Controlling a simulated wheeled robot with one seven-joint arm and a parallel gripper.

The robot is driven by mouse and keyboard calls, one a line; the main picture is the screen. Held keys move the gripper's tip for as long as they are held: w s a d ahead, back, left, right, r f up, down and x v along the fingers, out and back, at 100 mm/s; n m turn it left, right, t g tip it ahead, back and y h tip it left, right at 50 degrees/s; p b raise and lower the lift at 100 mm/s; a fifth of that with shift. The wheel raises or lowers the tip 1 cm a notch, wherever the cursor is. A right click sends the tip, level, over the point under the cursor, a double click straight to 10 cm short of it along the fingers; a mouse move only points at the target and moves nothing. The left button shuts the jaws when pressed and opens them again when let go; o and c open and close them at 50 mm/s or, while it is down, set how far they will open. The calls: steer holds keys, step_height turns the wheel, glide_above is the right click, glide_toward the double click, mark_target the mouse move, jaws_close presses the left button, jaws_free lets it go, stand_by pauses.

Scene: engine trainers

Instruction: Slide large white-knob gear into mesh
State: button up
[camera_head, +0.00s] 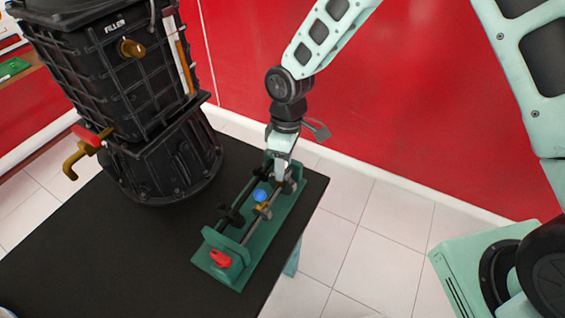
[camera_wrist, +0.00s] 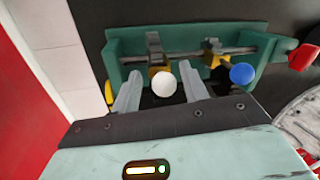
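The white knob (camera_wrist: 164,84) shows in the wrist view on a yellow fork, between my two fingers. My gripper (camera_wrist: 160,88) is open, with a visible gap on the knob's left and a narrower one on its right. In the head view my gripper (camera_head: 282,168) points down at the far end of the green gear trainer (camera_head: 265,237) and hides the white knob. The blue knob (camera_head: 261,195) stands nearer the camera; it is right of the white one in the wrist view (camera_wrist: 242,74). Dark gears sit on the shafts; whether they mesh cannot be told.
A red handle (camera_head: 221,259) is at the trainer's near end. A large black gearbox (camera_head: 125,95) with a red-ended brass lever (camera_head: 84,149) stands to the left on the black table (camera_head: 90,245). The table's right edge runs close beside the trainer. A red wall is behind.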

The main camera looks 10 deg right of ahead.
steer(key=w+d+r+b, duration=0.1)
steer(key=w+r+b, duration=0.1)
steer(key=r, duration=1.5)
steer(key=shift+w+d, duration=0.25)
steer(key=shift+w, duration=0.25)
steer(key=s+d+m+t, duration=0.1)
steer(key=s+d+m, duration=0.1)
steer(key=s, duration=1)
steer(key=s+d+r+m+t, duration=0.1)
steer(key=s+d+m, duration=0.1)
steer(key=s, duration=1)
steer(key=shift+s+d+r+m, duration=0.15)
steer(key=shift+s+d+m, duration=0.1)
steer(key=shift+d+m, duration=0.2)
stand_by(0.4)
